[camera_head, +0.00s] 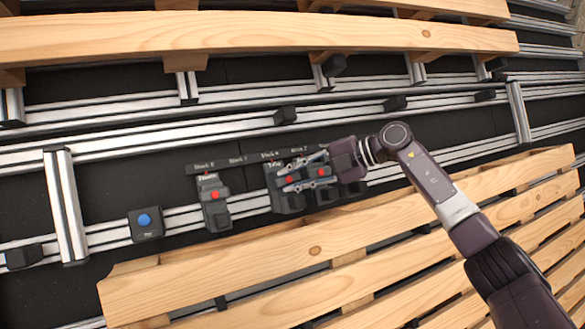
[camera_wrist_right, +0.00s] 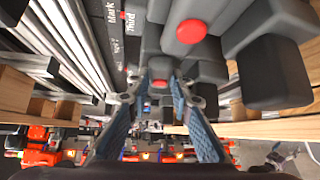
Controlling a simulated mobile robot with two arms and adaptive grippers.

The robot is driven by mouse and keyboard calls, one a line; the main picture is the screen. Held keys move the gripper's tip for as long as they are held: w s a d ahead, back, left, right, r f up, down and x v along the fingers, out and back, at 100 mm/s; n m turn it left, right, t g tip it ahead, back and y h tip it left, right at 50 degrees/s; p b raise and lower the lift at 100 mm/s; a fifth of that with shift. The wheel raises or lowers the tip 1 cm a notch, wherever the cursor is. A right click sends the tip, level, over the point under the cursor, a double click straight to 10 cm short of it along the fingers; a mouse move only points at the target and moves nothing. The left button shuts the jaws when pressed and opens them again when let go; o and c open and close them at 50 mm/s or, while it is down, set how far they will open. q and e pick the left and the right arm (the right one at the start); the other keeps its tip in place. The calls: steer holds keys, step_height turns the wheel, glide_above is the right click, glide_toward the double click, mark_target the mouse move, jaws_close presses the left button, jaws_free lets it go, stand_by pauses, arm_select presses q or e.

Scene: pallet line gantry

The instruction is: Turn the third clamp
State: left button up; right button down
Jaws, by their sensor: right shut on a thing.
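A row of dark grey clamp units with red dots stands on the metal rail. The third clamp (camera_head: 291,201) has a small white label that seems to read "Third". My right gripper (camera_head: 287,180) comes in from the right and is closed on the grey part with the red dot. In the right wrist view its fingers (camera_wrist_right: 155,88) press on both sides of a grey part with a red dot (camera_wrist_right: 160,83). Another clamp (camera_head: 323,195) lies partly under the fingers. A further clamp (camera_head: 214,216) stands apart to the left. My left gripper is not in view.
A blue round button on a black box (camera_head: 146,224) sits further left on the rail. Wooden pallet slats (camera_head: 240,262) lie just in front of the clamps. Another wooden pallet (camera_head: 250,32) is behind the rails. Black floor shows between the rails.

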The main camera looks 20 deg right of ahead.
steer(key=n+g+h+p, duration=0.1)
steer(key=n+p, duration=0.1)
steer(key=p, duration=0.2)
steer(key=r+n+g+h+p, duration=0.1)
steer(key=n+h+p, duration=0.1)
steer(key=p, duration=0.2)
steer(key=shift+a+n+g+p, duration=0.15)
steer(key=shift+n+g+p, duration=0.15)
steer(key=shift+g+p, duration=0.1)
steer(key=shift+n+h+p, duration=0.3)
steer(key=shift+h+p, duration=0.05)
steer(key=shift+h, duration=0.05)
steer(key=shift+f+n+g+h+p, duration=0.15)
steer(key=shift+n+g+h+p, duration=0.25)
steer(key=shift+n+h+p, duration=0.2)
steer(key=shift+w+a+n+h+p, duration=0.1)
steer(key=shift+n+h+p, duration=0.2)
steer(key=shift+n+h, duration=0.35)
steer(key=shift+a+f+n+h, duration=0.1)
steer(key=shift+f+n+h, duration=0.05)
steer(key=shift+n+h, duration=1.3)
steer(key=shift+h, duration=0.4)
steer(key=c, duration=2)
jaws_free()
